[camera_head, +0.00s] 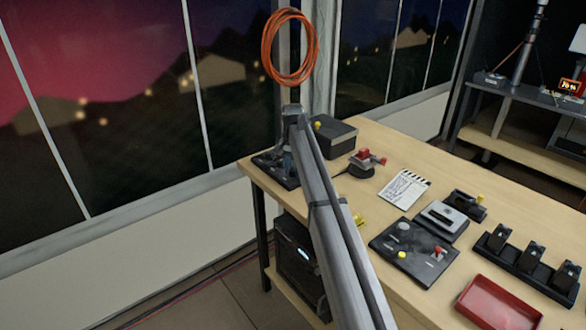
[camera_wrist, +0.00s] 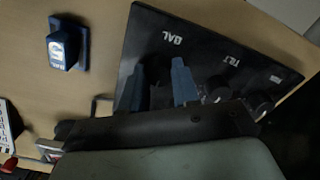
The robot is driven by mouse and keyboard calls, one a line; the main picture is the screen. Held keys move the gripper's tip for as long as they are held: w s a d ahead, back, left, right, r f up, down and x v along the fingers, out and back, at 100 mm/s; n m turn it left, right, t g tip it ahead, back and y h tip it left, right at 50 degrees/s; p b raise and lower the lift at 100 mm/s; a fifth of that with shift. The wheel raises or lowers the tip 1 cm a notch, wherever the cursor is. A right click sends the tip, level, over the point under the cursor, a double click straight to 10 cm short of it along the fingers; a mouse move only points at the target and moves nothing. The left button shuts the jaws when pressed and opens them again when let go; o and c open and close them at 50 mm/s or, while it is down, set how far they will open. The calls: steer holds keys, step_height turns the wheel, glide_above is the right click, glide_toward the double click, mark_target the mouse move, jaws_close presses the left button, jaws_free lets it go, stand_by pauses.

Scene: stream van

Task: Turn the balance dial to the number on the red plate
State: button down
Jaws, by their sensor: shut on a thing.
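A black control panel (camera_wrist: 150,25) fills the middle of the wrist view, with labels that read BAL, TILT and a third I cannot read. My gripper (camera_wrist: 158,84) has its two blue-grey fingers under the BAL label. It is shut on the balance dial, which is mostly hidden in shadow between the fingers. The TILT knob (camera_wrist: 217,92) stands to its right. In the head view the panel (camera_head: 266,161) lies at the table's left corner, partly covered by my arm. I cannot pick out a red number plate. A blue block (camera_wrist: 67,48) with a white mark stands left of the panel.
On the table (camera_head: 450,185) are a black box (camera_head: 335,134), a red-topped device (camera_head: 362,158), a clapperboard (camera_head: 405,188), a switch panel (camera_head: 415,250), a charger rack (camera_head: 530,265) and a red tray (camera_head: 497,303). An orange cable coil (camera_head: 290,45) hangs above.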

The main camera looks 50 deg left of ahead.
mark_target(293, 170)
steer(key=c, duration=0.8)
jaws_free()
steer(key=shift+r, duration=0.15)
step_height(293, 170, up, 14)
steer(key=shift+f, duration=0.2)
